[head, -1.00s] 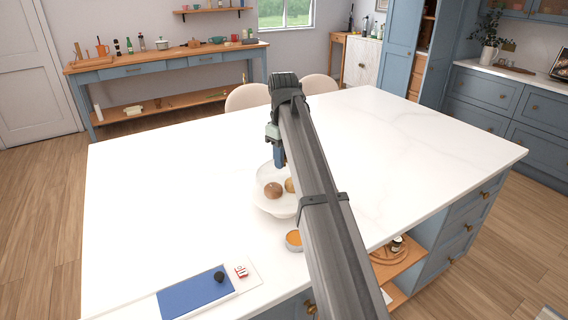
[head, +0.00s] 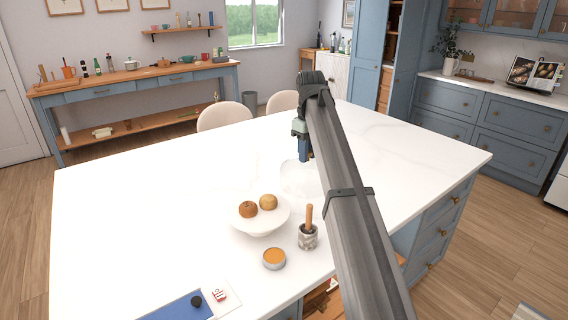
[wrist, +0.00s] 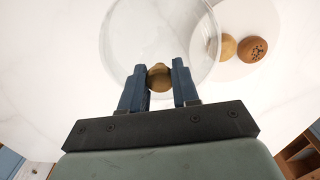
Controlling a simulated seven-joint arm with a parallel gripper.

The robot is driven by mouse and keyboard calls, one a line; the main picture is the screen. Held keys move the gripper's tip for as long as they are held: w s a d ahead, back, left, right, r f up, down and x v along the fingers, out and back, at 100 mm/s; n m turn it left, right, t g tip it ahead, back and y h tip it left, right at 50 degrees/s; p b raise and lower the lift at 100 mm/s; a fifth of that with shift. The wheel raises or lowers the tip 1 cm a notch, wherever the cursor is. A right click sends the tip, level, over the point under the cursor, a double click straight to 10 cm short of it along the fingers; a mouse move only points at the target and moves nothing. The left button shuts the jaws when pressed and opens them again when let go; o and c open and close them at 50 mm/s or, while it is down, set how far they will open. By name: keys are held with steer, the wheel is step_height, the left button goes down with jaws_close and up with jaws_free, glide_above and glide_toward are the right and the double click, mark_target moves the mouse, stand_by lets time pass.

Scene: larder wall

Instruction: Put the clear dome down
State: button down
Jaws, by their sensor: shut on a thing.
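The clear dome (head: 299,181) is faint in the head view, behind and to the right of the white stand (head: 262,228). In the wrist view the round clear dome (wrist: 155,30) lies beyond my fingers, with its brown knob (wrist: 159,78) between them. My gripper (wrist: 159,85) is shut on that knob; in the head view my gripper (head: 304,157) is partly behind my arm. I cannot tell whether the dome's rim touches the worktop. The uncovered stand bears a dark brown bun (head: 248,209) and a lighter bun (head: 268,202).
A mortar with a wooden pestle (head: 308,237) and a round tin with orange contents (head: 273,259) stand in front of the stand. A blue mat (head: 180,309) lies at the front edge. The white worktop (head: 130,200) is clear at left and at the back.

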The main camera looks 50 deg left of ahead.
steer(key=w, duration=0.1)
steer(key=w+a+f, duration=0.1)
steer(key=w, duration=0.3)
steer(key=shift+a+f, duration=0.25)
steer(key=shift+w+a+n, duration=0.3)
steer(key=shift+w+a, duration=0.15)
steer(key=shift+a, duration=0.3)
steer(key=shift+w+a+n, duration=0.2)
steer(key=shift+a+n, duration=0.15)
steer(key=shift+n, duration=0.55)
steer(key=shift+f, duration=5)
steer(key=c, duration=0.8)
jaws_free()
steer(key=shift+f, duration=0.1)
